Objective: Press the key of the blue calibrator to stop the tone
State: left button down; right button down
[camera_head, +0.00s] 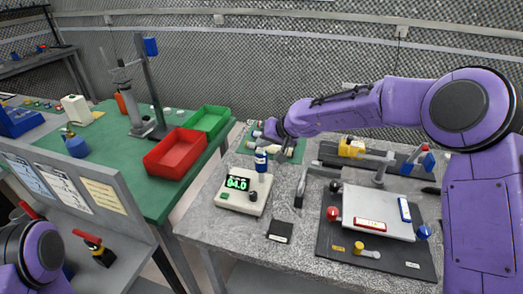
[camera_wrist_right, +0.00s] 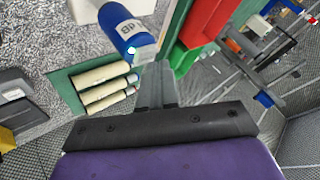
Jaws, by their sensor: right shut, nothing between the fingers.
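The blue calibrator (camera_head: 261,160) stands upright on the grey table, just behind the white meter. In the right wrist view it is a blue cylinder (camera_wrist_right: 119,24) with a white "dB" label and a small bright spot near its grey end. My right gripper (camera_head: 261,139) reaches in from the right, close above and behind the calibrator. In the right wrist view its grey fingers (camera_wrist_right: 155,75) are shut and empty, their tips close to that end. I cannot tell whether they touch it. The key is not clearly distinguishable. My left gripper is out of view.
The white meter (camera_head: 229,195) shows green digits reading 94.0. Cream cylinders (camera_wrist_right: 107,87) lie on a green mat beside my right gripper. A red bin (camera_head: 176,152) and green bin (camera_head: 209,120) stand left. A dark mat with a grey plate (camera_head: 375,211) occupies the right.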

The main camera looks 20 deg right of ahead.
aim_at(263, 151)
jog(key=shift+f, duration=0.45)
dwell(0.5)
jog(key=shift+r, duration=0.1)
jog(key=shift+r+p, duration=0.75)
jog(key=shift+r, duration=0.05)
notch_tip(263, 151, up, 5)
jog(key=p, duration=0.5)
jog(key=shift+r, duration=0.1)
